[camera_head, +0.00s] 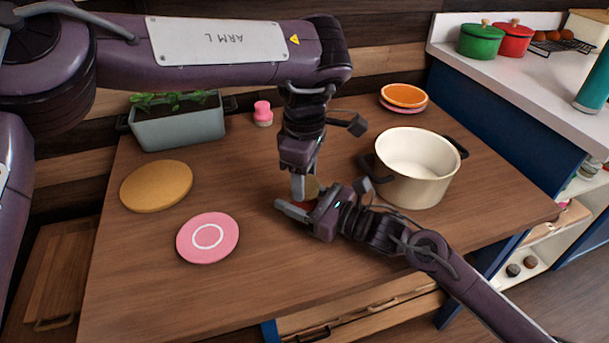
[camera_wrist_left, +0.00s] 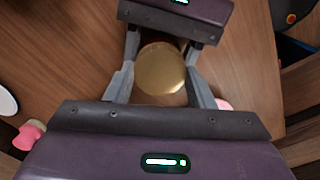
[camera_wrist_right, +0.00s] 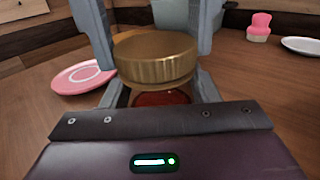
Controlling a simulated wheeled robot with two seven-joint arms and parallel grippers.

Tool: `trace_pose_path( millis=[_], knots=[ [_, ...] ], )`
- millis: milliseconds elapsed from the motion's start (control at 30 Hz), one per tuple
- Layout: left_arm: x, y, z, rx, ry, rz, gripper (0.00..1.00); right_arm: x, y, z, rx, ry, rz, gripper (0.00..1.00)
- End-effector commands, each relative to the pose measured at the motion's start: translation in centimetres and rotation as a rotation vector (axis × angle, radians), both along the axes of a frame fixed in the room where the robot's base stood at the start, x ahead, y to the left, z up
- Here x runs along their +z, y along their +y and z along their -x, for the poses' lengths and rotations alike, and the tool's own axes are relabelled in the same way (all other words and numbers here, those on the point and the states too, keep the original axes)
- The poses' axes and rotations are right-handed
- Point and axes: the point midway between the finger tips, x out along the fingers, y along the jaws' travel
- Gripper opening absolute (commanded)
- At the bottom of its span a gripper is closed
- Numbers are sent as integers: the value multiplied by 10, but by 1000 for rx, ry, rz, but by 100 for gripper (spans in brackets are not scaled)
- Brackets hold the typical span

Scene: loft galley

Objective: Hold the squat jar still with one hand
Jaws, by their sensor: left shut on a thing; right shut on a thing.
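The squat jar has a ribbed brass lid and a dark red body. Its lid (camera_wrist_right: 155,58) and body (camera_wrist_right: 160,97) show in the right wrist view; the lid fills the jaws in the left wrist view (camera_wrist_left: 161,69). In the head view the jar (camera_head: 313,187) is mostly hidden by my grippers. My left gripper (camera_head: 304,188) comes from above, shut on the lid with a finger on either side. My right gripper (camera_head: 298,207) comes in low from the right, shut on the body below the lid. The jar stands upright on the table.
A cream pot (camera_head: 415,170) stands just right of the grippers. A pink plate (camera_head: 207,238), a round cork mat (camera_head: 156,186) and a planter (camera_head: 177,125) are at the left. A pink item (camera_head: 263,113) and stacked orange and pink plates (camera_head: 404,96) are behind. The table's front is clear.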

Motion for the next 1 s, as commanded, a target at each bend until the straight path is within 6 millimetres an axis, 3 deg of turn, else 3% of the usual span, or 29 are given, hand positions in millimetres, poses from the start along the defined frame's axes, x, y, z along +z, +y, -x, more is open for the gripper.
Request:
trace_pose_path(
  millis=[400,1000],
  knots=[
    [0,-1,0,1079,4,1,22,0,0,0,-1,0,0,0],
    [2,-1,0,2439,-1,1,22,0,0,0,0,0,0,0]
  ],
)
